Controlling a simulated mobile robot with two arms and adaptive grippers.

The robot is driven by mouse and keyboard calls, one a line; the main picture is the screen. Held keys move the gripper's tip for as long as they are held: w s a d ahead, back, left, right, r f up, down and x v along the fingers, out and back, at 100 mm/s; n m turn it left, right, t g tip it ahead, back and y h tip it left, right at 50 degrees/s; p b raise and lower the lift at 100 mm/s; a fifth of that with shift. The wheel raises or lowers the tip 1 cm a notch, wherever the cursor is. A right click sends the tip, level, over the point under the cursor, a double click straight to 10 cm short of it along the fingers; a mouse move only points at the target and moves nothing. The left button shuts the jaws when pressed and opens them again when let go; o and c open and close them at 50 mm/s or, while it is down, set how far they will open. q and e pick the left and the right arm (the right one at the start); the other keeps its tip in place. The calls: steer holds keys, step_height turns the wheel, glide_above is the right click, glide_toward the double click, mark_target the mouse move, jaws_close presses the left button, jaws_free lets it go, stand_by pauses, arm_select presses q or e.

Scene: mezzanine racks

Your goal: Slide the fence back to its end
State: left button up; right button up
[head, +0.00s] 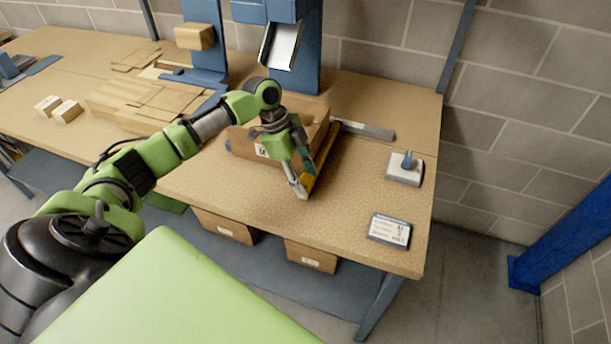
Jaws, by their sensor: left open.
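The fence appears to be the narrow yellow-orange bar (324,154) on the bench, running front to back along the right side of an open cardboard box (246,147). My left gripper (302,188) is open and points down at the front end of the bar, beside its left face. I cannot tell whether the fingers touch it. The gripper and wrist hide part of the box and of the bar's left side. My right gripper is not in view.
A flat grey rail (367,130) lies behind the bar. To the right are a small grey device with a blue lever (405,168) and a label display (389,230). Flat cardboard (125,97) lies at the left.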

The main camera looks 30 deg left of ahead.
arm_select(q)
steer(key=shift+f, duration=0.1)
jaws_close()
steer(key=shift+d, duration=0.15)
steer(key=w+d+p, duration=0.1)
steer(key=d, duration=0.3)
steer(key=w+d+p, duration=0.1)
steer(key=d, duration=0.3)
steer(key=w+d+p, duration=0.1)
steer(key=d, duration=0.3)
steer(key=shift+d, duration=0.35)
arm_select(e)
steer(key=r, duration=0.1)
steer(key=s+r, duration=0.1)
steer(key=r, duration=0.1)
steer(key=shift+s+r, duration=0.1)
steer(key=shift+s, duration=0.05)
arm_select(q)
steer(key=shift+a, duration=0.1)
steer(key=shift+c, duration=1)
jaws_free()
steer(key=shift+o, duration=1)
steer(key=shift+w+d, duration=0.1)
steer(key=shift+d, duration=0.1)
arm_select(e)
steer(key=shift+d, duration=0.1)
